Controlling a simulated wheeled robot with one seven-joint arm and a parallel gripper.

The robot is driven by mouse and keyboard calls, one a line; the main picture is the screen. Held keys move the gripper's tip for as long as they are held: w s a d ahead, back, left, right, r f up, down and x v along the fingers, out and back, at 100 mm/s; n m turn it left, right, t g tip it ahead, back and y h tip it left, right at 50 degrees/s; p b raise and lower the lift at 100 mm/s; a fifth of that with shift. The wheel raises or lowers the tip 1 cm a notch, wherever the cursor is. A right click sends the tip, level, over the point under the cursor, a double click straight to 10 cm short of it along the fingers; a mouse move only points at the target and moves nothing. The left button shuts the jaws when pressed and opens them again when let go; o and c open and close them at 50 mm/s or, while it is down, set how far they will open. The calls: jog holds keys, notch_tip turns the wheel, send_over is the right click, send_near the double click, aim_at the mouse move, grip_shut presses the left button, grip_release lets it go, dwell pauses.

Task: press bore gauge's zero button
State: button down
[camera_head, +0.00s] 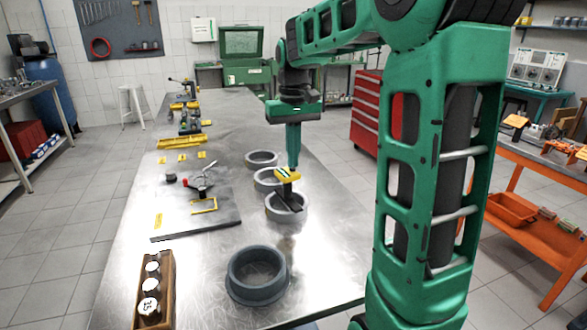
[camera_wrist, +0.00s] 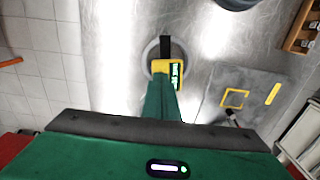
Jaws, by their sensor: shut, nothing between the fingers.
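The bore gauge (camera_head: 287,175) is a yellow body with a small lit display and a dark bar. It sits over the nearest of a row of grey rings (camera_head: 286,218) on the steel bench. In the wrist view, the gauge (camera_wrist: 175,68) shows its yellow frame and green-white readout, and its black bar (camera_wrist: 165,48) points up across the ring. My gripper (camera_head: 293,165) is shut, empty and points straight down just above the gauge's far edge. Its green fingers (camera_wrist: 160,85) overlap the gauge in the wrist view. I cannot tell whether they touch. The zero button is too small to make out.
A larger dark ring (camera_head: 257,276) and a wooden block with round gauges (camera_head: 151,290) stand at the near end. A dark plate (camera_head: 190,226) with a red-handled tool lies to the left. More rings (camera_head: 262,158) stand behind the gauge. The bench's right edge (camera_head: 335,193) is close by.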

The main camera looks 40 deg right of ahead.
jog(key=shift+s+f, duration=0.2)
jog(key=shift+f, duration=1)
jog(key=shift+r, duration=0.1)
jog(key=shift+w+r, duration=0.2)
jog(key=shift+r, duration=2.85)
jog(key=s+f+m, duration=0.1)
jog(key=s+f, duration=0.3)
jog(key=s, duration=0.5)
jog(key=s+a+f+m, duration=0.1)
jog(key=s+f, duration=0.4)
jog(key=s, duration=0.5)
jog(key=s+f+m, duration=0.1)
jog(key=s+f, duration=0.4)
jog(key=s, duration=0.4)
jog(key=shift+s+a+f, duration=0.2)
jog(key=shift+a, duration=0.15)
